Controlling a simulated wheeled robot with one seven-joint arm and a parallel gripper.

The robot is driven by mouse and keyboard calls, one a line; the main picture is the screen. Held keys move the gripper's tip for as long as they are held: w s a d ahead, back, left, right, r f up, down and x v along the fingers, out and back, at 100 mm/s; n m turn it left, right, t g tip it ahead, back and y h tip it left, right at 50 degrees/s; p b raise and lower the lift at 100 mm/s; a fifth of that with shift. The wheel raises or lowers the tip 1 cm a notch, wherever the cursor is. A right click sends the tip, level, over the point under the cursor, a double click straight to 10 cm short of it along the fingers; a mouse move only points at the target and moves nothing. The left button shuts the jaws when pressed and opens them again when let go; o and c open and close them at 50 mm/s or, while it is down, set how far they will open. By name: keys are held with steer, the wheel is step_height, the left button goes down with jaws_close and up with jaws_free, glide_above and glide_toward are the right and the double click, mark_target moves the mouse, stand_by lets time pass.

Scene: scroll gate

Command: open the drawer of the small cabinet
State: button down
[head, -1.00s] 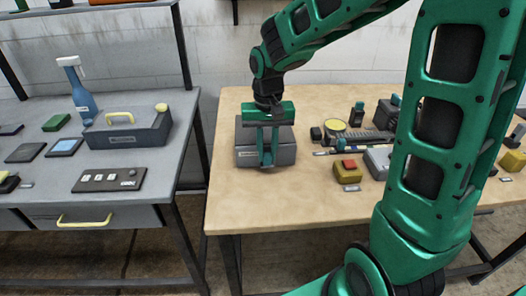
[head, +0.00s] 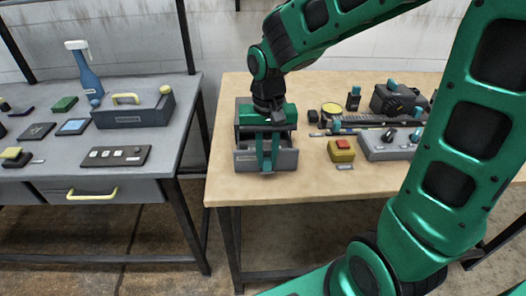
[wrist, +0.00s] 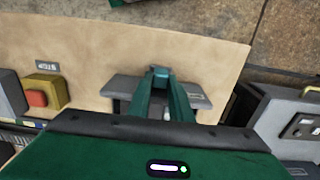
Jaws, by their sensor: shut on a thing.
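The small grey cabinet (head: 241,107) stands at the left end of the wooden table. Its drawer is pulled out toward me, with a dark gap between the cabinet and the drawer front (head: 246,161). My gripper (head: 267,168) points down in front of the drawer and is shut on its handle. The fingers hide most of the handle. In the wrist view the drawer front (wrist: 125,86) lies behind my gripper (wrist: 160,76), close to the table's front edge. The cabinet body is largely hidden there by my gripper's body.
To the right on the wooden table (head: 300,190) are a yellow block with a red button (head: 341,150), a grey switch box (head: 385,147) and several tools. A grey bench (head: 60,172) with a toolbox (head: 134,112) stands at the left, across a gap. The table front is clear.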

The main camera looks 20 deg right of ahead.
steer(key=c, duration=1.6)
jaws_free()
steer(key=shift+r, duration=0.1)
step_height(320, 180, up, 11)
steer(key=shift+f, duration=0.2)
steer(key=s+d+f+m, duration=0.1)
steer(key=s+d+f, duration=0.1)
steer(key=s+d, duration=0.4)
steer(key=s+d+f+m, duration=0.1)
steer(key=s+d+f, duration=0.1)
steer(key=s+d, duration=0.5)
steer(key=s+d+f, duration=0.2)
steer(key=s+d, duration=0.4)
steer(key=d, duration=0.1)
steer(key=shift+s+f+m, duration=0.15)
steer(key=shift+f+m, duration=0.15)
steer(key=shift+m, duration=0.1)
